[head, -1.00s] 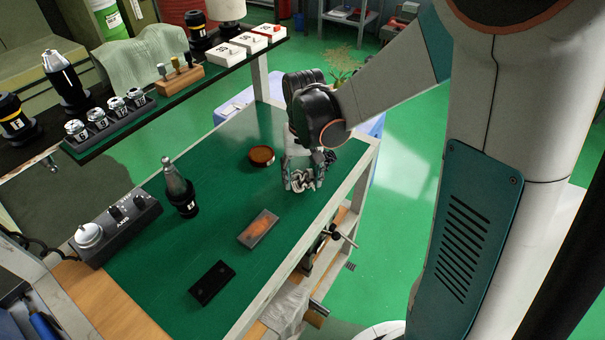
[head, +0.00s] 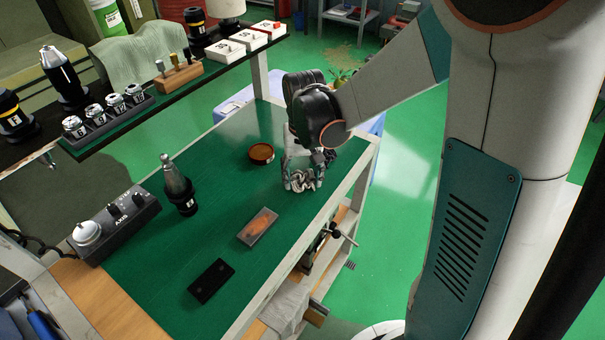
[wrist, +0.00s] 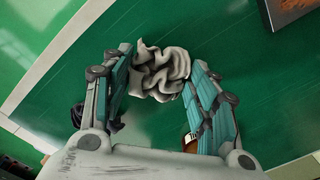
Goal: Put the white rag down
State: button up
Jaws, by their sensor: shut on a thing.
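The white rag (wrist: 163,72) is a crumpled, folded bundle between the two fingers of my gripper (wrist: 160,85) in the wrist view. In the head view the rag (head: 301,181) shows at the fingertips of my gripper (head: 303,172), over the green cart top (head: 225,225) near its right edge. My gripper is shut on the rag and points down. The rag is at or just above the green surface; I cannot tell whether it touches.
A round brown dish (head: 261,154) stands just left of my gripper. A grey block with an orange top (head: 258,228), a black plate (head: 211,281) and a tool holder (head: 179,188) are nearer the front and left. A raised shelf (head: 150,118) runs along the left. Green surface around the rag is clear.

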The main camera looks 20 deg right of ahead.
jog(key=shift+f, duration=0.15)
jog(key=o, duration=1.1)
notch_tip(320, 180, up, 12)
jog(key=s+r+n+t, duration=0.2)
jog(key=s+t, duration=0.5)
jog(key=s, duration=0.8)
jog(key=shift+r+n, duration=0.25)
jog(key=shift+n, duration=0.15)
